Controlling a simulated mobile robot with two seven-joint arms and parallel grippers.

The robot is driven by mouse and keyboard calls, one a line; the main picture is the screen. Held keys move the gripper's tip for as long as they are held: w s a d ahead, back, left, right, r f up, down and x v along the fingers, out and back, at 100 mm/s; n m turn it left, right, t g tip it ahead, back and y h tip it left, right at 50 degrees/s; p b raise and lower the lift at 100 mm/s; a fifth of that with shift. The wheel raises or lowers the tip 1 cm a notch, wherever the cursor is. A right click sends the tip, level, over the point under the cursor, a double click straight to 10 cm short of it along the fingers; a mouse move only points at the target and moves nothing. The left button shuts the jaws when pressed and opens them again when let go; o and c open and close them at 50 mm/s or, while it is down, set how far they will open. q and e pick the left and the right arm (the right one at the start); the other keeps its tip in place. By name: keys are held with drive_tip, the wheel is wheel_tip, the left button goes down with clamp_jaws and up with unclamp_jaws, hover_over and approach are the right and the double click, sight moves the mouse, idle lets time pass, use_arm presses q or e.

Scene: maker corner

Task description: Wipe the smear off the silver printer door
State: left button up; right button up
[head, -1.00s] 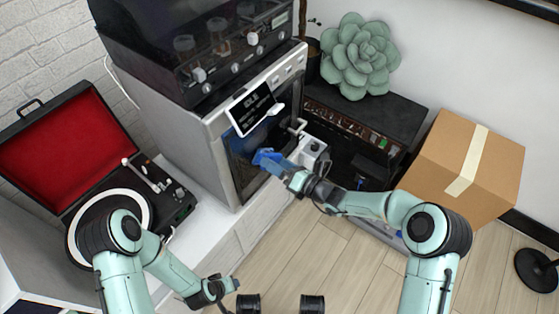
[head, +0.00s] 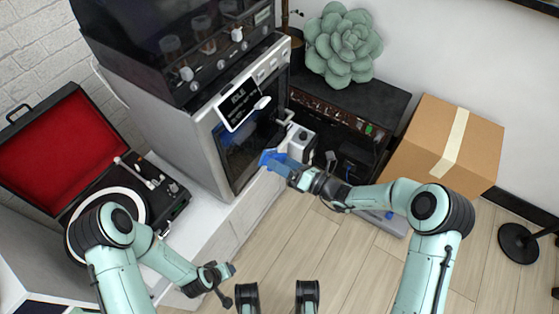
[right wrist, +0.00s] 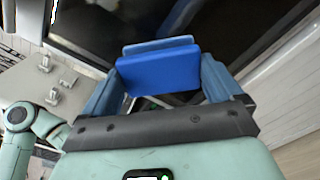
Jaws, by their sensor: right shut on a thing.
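The silver printer (head: 175,125) stands on the white bench, with its dark glass door (head: 236,165) facing right. A faint bluish patch shows on the glass; I cannot tell whether it is the smear or a reflection. My right gripper (head: 285,166) is shut on a blue sponge (head: 268,157) at the door's lower right edge. In the right wrist view the sponge (right wrist: 162,70) sits between the two blue fingers, with dark glass behind it. I cannot tell whether it touches the door. My left gripper (head: 228,272) hangs low by the bench front, away from the printer.
A tilted screen (head: 238,105) sticks out above the door, and a door handle (head: 284,118) stands at its right. A small white machine (head: 301,141) is close behind my right gripper. A red-lined turntable case (head: 62,145) is at left, a cardboard box (head: 425,145) at right.

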drive_tip(key=p+v, duration=0.1)
drive_tip(key=v, duration=0.2)
idle(0.4)
